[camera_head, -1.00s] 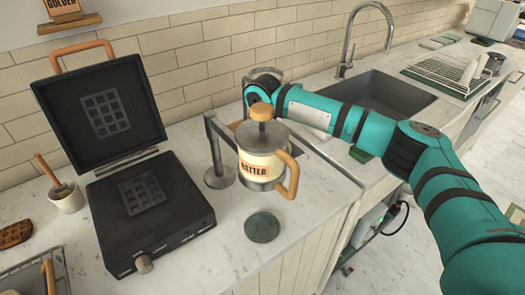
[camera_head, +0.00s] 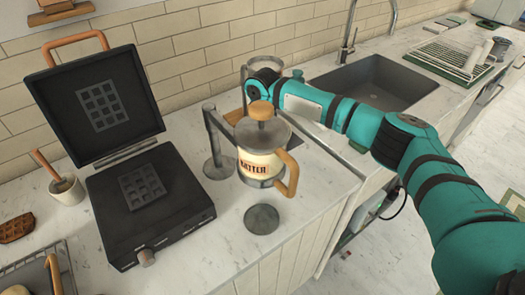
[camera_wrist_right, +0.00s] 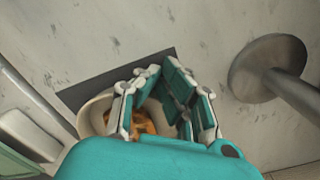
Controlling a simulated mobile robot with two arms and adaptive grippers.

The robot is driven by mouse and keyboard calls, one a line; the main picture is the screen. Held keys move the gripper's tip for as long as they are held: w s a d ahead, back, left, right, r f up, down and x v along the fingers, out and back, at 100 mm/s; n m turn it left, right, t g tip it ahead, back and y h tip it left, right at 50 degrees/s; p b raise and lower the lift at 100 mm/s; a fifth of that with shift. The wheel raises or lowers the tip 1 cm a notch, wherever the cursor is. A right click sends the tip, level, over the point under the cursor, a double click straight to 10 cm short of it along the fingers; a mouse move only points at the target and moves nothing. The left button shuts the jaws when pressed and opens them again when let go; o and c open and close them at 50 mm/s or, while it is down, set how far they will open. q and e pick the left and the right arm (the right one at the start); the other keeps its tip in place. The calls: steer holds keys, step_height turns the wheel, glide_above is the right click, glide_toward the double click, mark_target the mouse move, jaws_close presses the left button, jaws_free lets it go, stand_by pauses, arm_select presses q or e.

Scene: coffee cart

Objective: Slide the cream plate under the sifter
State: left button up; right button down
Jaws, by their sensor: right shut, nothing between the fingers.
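The cream plate (camera_wrist_right: 93,117) shows in the right wrist view, with a golden-brown food piece (camera_wrist_right: 145,124) on it, partly hidden by my right gripper. A dark flat rectangle (camera_wrist_right: 88,90) lies by the plate. My right gripper (camera_wrist_right: 161,70) is shut and empty, its fingers over the plate; I cannot tell whether they touch it. In the head view my right arm (camera_head: 360,120) reaches in from the right, and its gripper is hidden behind the batter dispenser. A metal rimmed cup, probably the sifter (camera_head: 265,64), shows behind my wrist. My left gripper is not in view.
The batter dispenser (camera_head: 262,165) hangs beside a post with a round base (camera_head: 219,168). A grey disc (camera_head: 261,219) lies below it. The open waffle iron (camera_head: 150,215) stands to the left. A sink (camera_head: 375,82) lies behind my arm. The front counter edge is close.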

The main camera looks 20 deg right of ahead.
steer(key=shift+s, duration=0.1)
steer(key=shift+s+a+r, duration=0.1)
steer(key=shift+s+r, duration=0.05)
steer(key=shift+s, duration=0.05)
steer(key=shift+s+r, duration=0.1)
steer(key=shift+r, duration=0.1)
step_height(320, 180, up, 10)
steer(key=shift+f, duration=0.2)
